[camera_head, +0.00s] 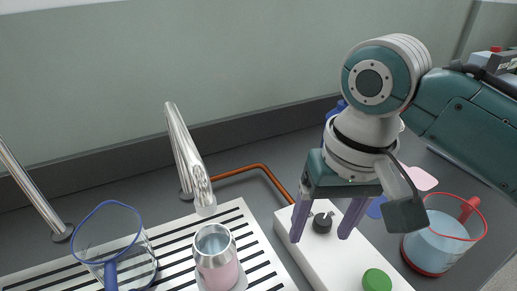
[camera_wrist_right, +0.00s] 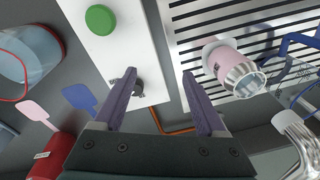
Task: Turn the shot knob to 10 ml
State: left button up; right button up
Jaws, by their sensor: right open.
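The shot knob (camera_head: 322,224) is a small dark knob on top of a white box (camera_head: 285,222). My right gripper (camera_head: 321,240) is open above the box, and in the head view its two purple fingers appear on either side of the knob. In the right wrist view the knob (camera_wrist_right: 139,87) is partly hidden behind the left-hand finger of my right gripper (camera_wrist_right: 160,76), off the middle of the gap. I cannot tell whether a finger touches it. No 10 ml mark is readable. My left gripper is not in view.
A green button (camera_head: 376,280) sits on the same box. A pink-and-steel cup (camera_head: 216,265) and a blue-rimmed clear jug (camera_head: 115,245) stand on the slatted grate (camera_head: 232,212), below a steel spout (camera_head: 188,155). A red-rimmed jug (camera_head: 440,240) stands right of the box. An orange hose (camera_head: 245,170) runs behind.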

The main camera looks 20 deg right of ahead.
aim_at(324, 219)
jog(key=w+d+r+m+b, duration=0.2)
jog(key=w+d+m, duration=0.3)
jog(key=w+d, duration=0.1)
jog(key=shift+g+h, duration=0.3)
jog(key=shift+g, duration=0.1)
notch_tip(324, 219, down, 9)
jog(key=b, duration=0.2)
jog(key=shift+a+f+b, duration=0.1)
jog(key=shift+f+b, duration=0.05)
jog(key=shift+b, duration=0.15)
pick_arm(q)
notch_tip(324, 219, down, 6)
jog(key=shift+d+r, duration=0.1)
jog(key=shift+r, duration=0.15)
pick_arm(e)
grip_shut()
